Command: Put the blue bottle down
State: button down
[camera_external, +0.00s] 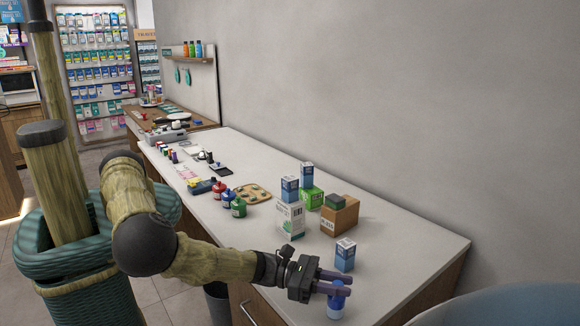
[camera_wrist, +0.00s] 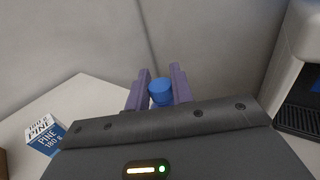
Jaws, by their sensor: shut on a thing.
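The blue bottle (camera_external: 336,301) is upright between the fingers of my gripper (camera_external: 334,283), near the front right end of the white counter (camera_external: 400,262). My gripper is shut on it near its top. In the wrist view, the bottle's blue cap (camera_wrist: 160,92) shows between the two purple fingers of my gripper (camera_wrist: 158,88).
A blue and white box (camera_external: 345,256) stands just behind my gripper; it also shows in the wrist view (camera_wrist: 45,135). A brown crate (camera_external: 340,217) and more boxes (camera_external: 290,218) stand farther left. A wall (camera_external: 400,110) runs along the back. The counter's right end is clear.

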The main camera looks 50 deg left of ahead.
notch_tip(320, 180, up, 8)
jog(key=shift+f+b, duration=0.1)
jog(key=shift+b, duration=0.45)
dwell(0.4)
